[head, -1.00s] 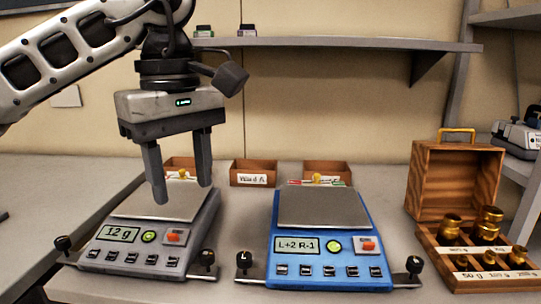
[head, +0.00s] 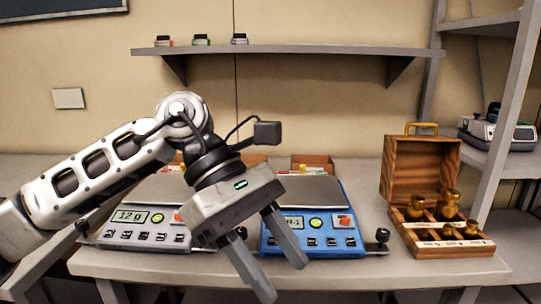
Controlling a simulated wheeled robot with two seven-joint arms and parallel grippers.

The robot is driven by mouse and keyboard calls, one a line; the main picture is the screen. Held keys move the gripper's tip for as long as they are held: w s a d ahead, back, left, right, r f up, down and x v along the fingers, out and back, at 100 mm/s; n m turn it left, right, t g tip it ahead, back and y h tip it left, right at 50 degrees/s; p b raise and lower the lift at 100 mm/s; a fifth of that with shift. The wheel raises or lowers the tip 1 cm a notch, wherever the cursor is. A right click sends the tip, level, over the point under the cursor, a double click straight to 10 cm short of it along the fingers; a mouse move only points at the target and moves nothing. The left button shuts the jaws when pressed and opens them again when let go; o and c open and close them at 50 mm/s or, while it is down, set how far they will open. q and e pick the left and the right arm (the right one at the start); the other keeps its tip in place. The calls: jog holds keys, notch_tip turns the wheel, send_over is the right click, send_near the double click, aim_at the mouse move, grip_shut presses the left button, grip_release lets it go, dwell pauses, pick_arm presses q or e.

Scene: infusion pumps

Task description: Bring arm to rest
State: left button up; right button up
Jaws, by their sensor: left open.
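My left arm comes in from the left in the head view. Its gripper (head: 286,272) is open and empty, tilted, with its fingers pointing down and to the right. The fingers are in front of the blue scale and the bench's front edge. The grey scale (head: 136,236) stands on the bench behind the arm, its display reading 12 g. The blue scale (head: 343,241) stands to its right; its display is partly hidden by my gripper. My right gripper is not in view.
A wooden weight box (head: 413,170) with an open lid and several brass weights stands right of the blue scale. Small bins (head: 313,160) sit behind the scales, partly hidden. A wall shelf (head: 290,50) runs above. A shelf rack (head: 505,120) stands at the right.

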pick_arm(q)
jog(key=s+d+r+n+g+h+p, duration=0.2)
jog(key=s+d+r+n+g+h, duration=0.25)
jog(key=n+h, duration=0.6)
jog(key=w+a+f+n+t+y+p, duration=0.1)
jog(key=w+a+f+n+t, duration=0.25)
jog(key=n+t, duration=0.7)
jog(key=w+a+f+n+t+y, duration=0.2)
jog(key=w+f+n+t, duration=0.2)
jog(key=n+t, duration=0.65)
jog(key=w+a+f+n+t+y+p, duration=0.1)
jog(key=w+a+f+n+t, duration=0.45)
jog(key=n, duration=0.85)
jog(key=s+a+f+n+g+y, duration=0.3)
jog(key=s+f+n, duration=0.4)
jog(key=f, duration=0.3)
jog(key=s+a+f+n+g+y+p, duration=0.1)
jog(key=s+a+f+n+g+y, duration=0.2)
jog(key=s+f+n+y, duration=0.4)
notch_tip(320, 180, down, 4)
jog(key=shift+s+a+f, duration=0.2)
jog(key=shift+s+a, duration=0.1)
jog(key=shift+a, duration=0.55)
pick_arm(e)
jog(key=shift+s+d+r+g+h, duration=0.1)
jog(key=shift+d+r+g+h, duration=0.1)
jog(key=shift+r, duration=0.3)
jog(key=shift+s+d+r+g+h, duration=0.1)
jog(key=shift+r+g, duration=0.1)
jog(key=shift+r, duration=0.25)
